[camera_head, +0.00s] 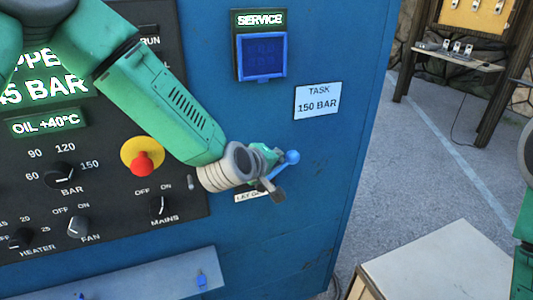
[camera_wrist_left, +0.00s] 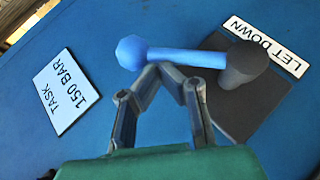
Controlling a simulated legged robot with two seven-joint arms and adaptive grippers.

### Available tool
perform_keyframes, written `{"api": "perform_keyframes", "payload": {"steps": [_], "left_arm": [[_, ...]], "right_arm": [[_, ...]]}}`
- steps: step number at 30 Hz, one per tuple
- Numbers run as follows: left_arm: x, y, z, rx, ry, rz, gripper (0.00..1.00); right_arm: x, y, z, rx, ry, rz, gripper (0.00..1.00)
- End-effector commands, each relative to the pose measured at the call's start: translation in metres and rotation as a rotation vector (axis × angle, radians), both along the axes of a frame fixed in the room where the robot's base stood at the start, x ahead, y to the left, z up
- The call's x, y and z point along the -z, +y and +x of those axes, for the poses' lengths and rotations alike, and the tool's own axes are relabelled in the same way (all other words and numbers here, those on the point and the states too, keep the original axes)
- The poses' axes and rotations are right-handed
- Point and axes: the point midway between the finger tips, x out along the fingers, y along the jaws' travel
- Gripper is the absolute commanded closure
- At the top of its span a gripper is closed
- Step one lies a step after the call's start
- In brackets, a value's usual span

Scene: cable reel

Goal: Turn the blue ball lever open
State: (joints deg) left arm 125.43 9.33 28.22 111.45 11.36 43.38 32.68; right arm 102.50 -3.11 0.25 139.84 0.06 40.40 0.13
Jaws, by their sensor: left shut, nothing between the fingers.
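The blue ball lever shows best in the left wrist view, with its blue ball (camera_wrist_left: 131,52), blue rod (camera_wrist_left: 188,57) and dark grey hub (camera_wrist_left: 246,60) on a dark plate. The rod runs roughly across that picture, ball to the left. In the head view its ball (camera_head: 292,157) shows just beyond my left gripper (camera_head: 274,184), which hides most of the rod and hub. In the left wrist view my left gripper (camera_wrist_left: 170,72) is shut and empty, its fingertips right beside the rod near the ball. Whether they touch it I cannot tell. My right gripper is not in view.
The blue cabinet carries a LET DOWN label (camera_wrist_left: 266,46) by the hub and a TASK 150 BAR label (camera_head: 318,100). A red emergency button (camera_head: 141,163) and several knobs are at left. A pale box top (camera_head: 440,265) stands at lower right.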

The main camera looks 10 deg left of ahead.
Motion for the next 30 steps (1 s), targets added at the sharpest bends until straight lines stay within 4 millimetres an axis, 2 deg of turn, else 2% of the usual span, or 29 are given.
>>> {"api": "perform_keyframes", "payload": {"steps": [2,7,21,30], "left_arm": [[0.0,-0.005,0.004,0.003,0.03,0.058,1.0],[0.011,-0.011,0.01,-0.001,0.03,0.044,1.0],[0.033,-0.025,0.02,-0.002,0.028,0.045,1.0],[0.039,-0.028,0.021,-0.002,0.027,0.044,1.0]], "right_arm": [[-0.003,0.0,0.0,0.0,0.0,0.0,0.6],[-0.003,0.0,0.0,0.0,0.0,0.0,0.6],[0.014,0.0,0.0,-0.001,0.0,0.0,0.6],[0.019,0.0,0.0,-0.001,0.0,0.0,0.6]]}}
